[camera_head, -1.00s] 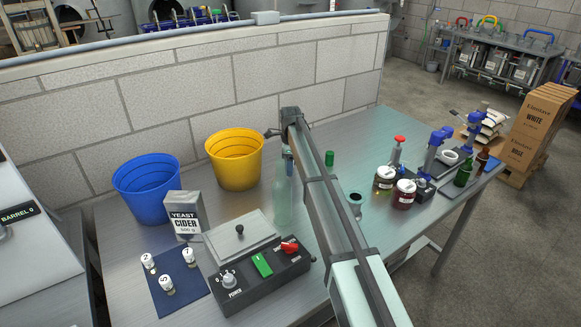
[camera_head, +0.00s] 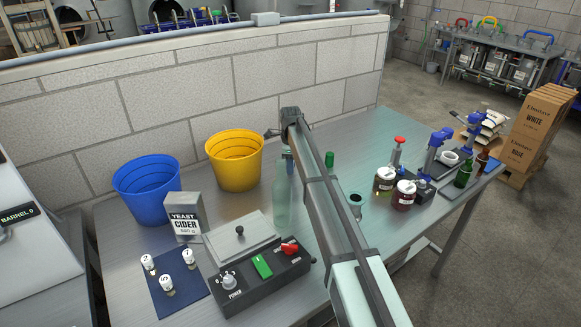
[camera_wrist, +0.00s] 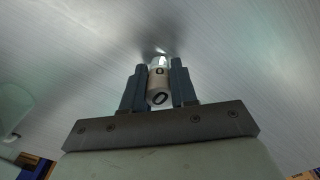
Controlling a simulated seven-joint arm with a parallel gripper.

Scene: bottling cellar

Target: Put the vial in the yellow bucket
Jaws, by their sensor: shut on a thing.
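The yellow bucket (camera_head: 235,172) stands upright at the back of the steel table, against the block wall, in the head view. Its near inside looks empty, but the bottom is hidden. In the wrist view my gripper (camera_wrist: 157,76) is shut on a small vial (camera_wrist: 158,88) with a pale label, a dark round mark and a shiny end. The vial is between both fingers, over bare brushed metal.
A blue bucket (camera_head: 146,190) stands left of the yellow one. A yeast box (camera_head: 187,222), a clear bottle (camera_head: 281,197) and a control box (camera_head: 262,278) stand in front. Several other small vials are on a dark blue mat (camera_head: 182,307). Jars (camera_head: 404,197) stand at right.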

